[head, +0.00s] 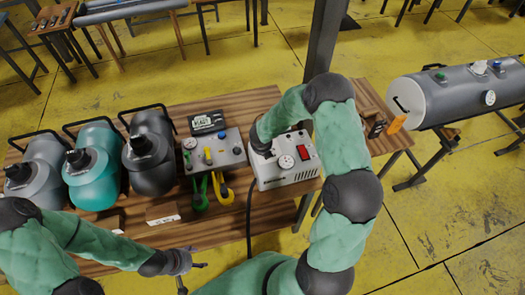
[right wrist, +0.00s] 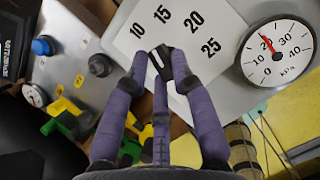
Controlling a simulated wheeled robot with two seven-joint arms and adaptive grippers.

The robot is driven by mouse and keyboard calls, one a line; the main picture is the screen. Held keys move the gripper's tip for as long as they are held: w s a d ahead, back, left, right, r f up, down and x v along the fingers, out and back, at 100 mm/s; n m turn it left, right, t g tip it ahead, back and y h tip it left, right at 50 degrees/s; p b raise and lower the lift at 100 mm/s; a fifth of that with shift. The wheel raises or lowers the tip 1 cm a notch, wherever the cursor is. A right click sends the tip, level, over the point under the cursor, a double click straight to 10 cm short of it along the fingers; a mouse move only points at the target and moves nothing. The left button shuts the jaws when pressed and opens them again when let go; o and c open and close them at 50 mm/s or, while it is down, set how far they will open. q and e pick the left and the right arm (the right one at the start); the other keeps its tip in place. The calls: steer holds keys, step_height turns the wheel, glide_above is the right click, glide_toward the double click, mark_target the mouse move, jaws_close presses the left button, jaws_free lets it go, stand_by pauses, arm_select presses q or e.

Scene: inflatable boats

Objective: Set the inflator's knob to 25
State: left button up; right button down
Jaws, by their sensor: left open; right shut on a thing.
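The inflator (head: 290,178) is a light grey box on the wooden table, with a gauge and a red switch on top. In the right wrist view its black knob (right wrist: 166,66) sits below a white dial plate (right wrist: 178,30) marked 10, 15, 20 and 25. My right gripper (right wrist: 162,75) has its purple fingers closed around the knob. The gauge (right wrist: 277,52) has a red needle near 20 kPa. My left gripper (head: 190,270) is open and empty at the table's front edge.
Several bottle-like canisters (head: 95,172) stand on the table's left. A grey control box (head: 214,152) with green and yellow hooks sits left of the inflator. A grey cylinder (head: 460,92) lies on a stand at the right. A black cable (head: 249,215) hangs in front.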

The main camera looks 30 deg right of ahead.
steer(key=m, duration=0.2)
steer(key=m+h+b, duration=0.1)
steer(key=m, duration=0.1)
steer(key=m+g+b, duration=0.1)
steer(key=shift+w+m+h, duration=0.3)
steer(key=shift+w+m, duration=0.05)
steer(key=shift+m, duration=0.05)
steer(key=m+g+b, duration=0.1)
steer(key=m, duration=0.1)
steer(key=m+g, duration=0.1)
steer(key=m, duration=0.1)
steer(key=shift+w+d+h+b, duration=0.1)
steer(key=shift+w+h+b, duration=0.05)
steer(key=shift+h+b, duration=0.2)
steer(key=m+g, duration=0.1)
steer(key=m, duration=0.1)
steer(key=m+b, duration=0.1)
steer(key=m, duration=0.2)
steer(key=shift+w+d+g, duration=0.1)
steer(key=shift+d+g, duration=0.05)
steer(key=shift+g, duration=0.25)
steer(key=m+g, duration=0.1)
steer(key=m, duration=0.1)
steer(key=m+y+b, duration=0.1)
steer(key=m, duration=0.2)
steer(key=shift+d+r+g, duration=0.1)
steer(key=shift+d+g, duration=0.1)
steer(key=shift+g, duration=0.2)
steer(key=shift+m, duration=0.4)
